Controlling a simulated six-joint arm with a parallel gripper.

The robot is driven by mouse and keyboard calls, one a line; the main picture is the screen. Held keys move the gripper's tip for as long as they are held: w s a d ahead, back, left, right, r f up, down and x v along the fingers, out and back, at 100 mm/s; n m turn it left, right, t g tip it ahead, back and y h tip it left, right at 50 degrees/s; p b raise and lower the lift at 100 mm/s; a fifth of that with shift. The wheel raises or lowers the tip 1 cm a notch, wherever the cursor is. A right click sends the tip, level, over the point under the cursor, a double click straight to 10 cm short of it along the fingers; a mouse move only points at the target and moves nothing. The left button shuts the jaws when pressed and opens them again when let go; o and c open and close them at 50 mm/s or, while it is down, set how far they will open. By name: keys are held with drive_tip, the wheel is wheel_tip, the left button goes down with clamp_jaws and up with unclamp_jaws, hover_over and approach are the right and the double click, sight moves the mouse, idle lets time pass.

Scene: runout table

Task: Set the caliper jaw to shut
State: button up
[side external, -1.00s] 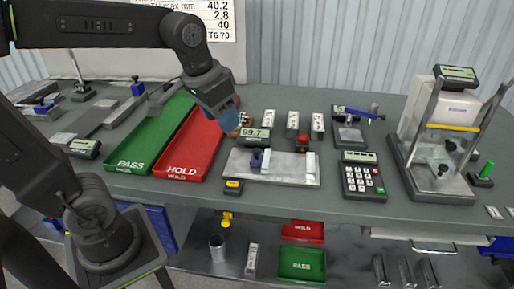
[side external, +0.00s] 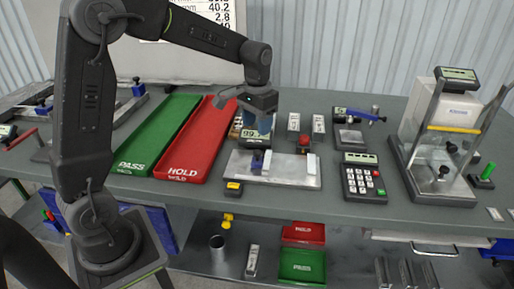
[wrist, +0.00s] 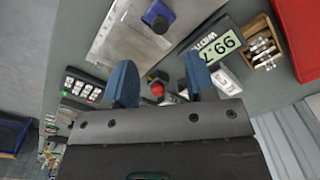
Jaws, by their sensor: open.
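The measuring fixture is a flat metal plate (side external: 237,163) on the table, with a blue sliding block (side external: 257,160) on its left part, which I take as the caliper jaw. A pale upright block (side external: 311,163) stands at the plate's right end, with a clear gap between the two. The blue block also shows in the wrist view (wrist: 158,16). Behind the plate is a display reading 99.7 (wrist: 212,45), partly hidden by my gripper in the side view. My gripper (side external: 260,135) points down above the display, behind the blue block. Its blue fingers (wrist: 160,78) are apart and empty.
A red-topped knob (side external: 303,140) stands behind the plate's right end. A red HOLD tray (side external: 190,160) and a green PASS tray (side external: 140,150) lie left. A keypad (side external: 363,178) and a framed press (side external: 440,150) stand right. White labelled blocks (side external: 318,125) stand behind.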

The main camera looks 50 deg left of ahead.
sight(257, 151)
wheel_tip(257, 151, down, 8)
drive_tip(key=shift+f, duration=0.1)
idle(0.4)
clamp_jaws()
idle(0.3)
